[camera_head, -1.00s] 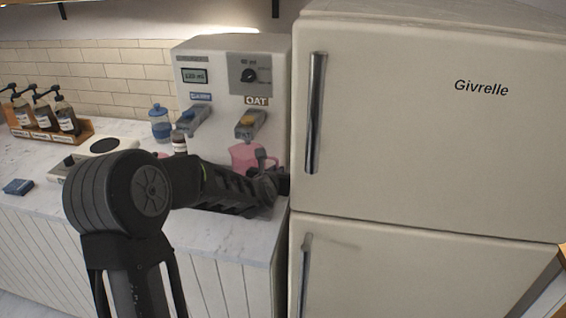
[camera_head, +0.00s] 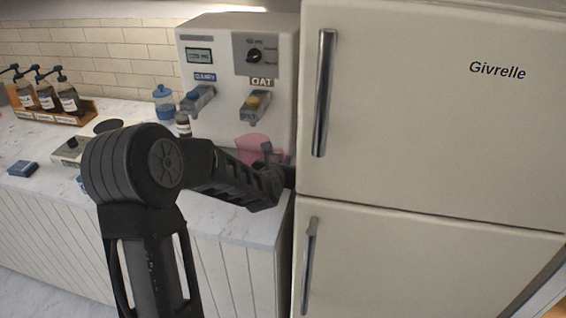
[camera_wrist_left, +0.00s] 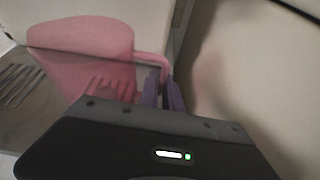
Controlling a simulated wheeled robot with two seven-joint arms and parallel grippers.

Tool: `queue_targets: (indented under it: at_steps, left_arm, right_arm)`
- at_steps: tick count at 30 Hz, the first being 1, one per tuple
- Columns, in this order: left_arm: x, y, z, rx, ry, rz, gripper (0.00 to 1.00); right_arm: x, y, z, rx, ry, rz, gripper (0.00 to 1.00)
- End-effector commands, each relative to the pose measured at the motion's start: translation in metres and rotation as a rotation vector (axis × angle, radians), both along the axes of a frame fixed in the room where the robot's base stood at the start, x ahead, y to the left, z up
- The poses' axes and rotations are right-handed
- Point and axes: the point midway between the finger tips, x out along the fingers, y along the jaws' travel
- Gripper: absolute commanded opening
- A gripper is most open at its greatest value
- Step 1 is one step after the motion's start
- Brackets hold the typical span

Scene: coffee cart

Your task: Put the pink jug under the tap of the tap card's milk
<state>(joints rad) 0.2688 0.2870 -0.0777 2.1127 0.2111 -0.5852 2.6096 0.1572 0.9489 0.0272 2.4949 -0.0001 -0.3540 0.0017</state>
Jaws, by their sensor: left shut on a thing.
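The pink jug (camera_head: 253,145) is at the front of the milk dispenser (camera_head: 225,60), below and slightly right of the tap marked OAT (camera_head: 254,104). The other tap (camera_head: 197,99), with a blue label, is to its left. My left gripper (camera_head: 270,157) is shut on the jug's handle. In the left wrist view the jug (camera_wrist_left: 80,50) looks roughly upright, its handle between the fingers (camera_wrist_left: 163,93). I cannot tell whether its base touches the surface below. My arm hides its lower part in the head view. No tap card is seen. My right gripper is not in view.
The tall cream fridge (camera_head: 430,110) stands close on the right of the jug and gripper. Syrup pumps (camera_head: 45,95) are farther left. A slotted grate (camera_wrist_left: 18,85) lies left of the jug.

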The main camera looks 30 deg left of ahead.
Motion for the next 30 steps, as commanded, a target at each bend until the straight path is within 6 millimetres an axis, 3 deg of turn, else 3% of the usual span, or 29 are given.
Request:
queue_targets:
  at_steps: [3, 4, 12, 23, 30]
  left_arm:
    - [0.001, 0.0, -0.001, 0.003, -0.004, 0.0, 0.0]
    - [0.0, 0.0, -0.002, 0.001, -0.001, 0.0, 0.09]
    - [0.0, 0.0, -0.001, 0.0, -0.001, 0.0, 0.3]
    - [0.0, 0.0, 0.002, 0.0, 0.0, 0.0, 0.3]
    - [-0.026, -0.01, 0.011, 0.0, -0.003, 0.0, 0.3]
  right_arm:
    - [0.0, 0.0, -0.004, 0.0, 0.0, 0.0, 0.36]
    - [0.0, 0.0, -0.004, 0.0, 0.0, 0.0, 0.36]
    - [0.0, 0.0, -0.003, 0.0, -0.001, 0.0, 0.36]
    - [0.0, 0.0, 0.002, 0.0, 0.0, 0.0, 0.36]
    - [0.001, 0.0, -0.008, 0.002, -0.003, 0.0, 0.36]
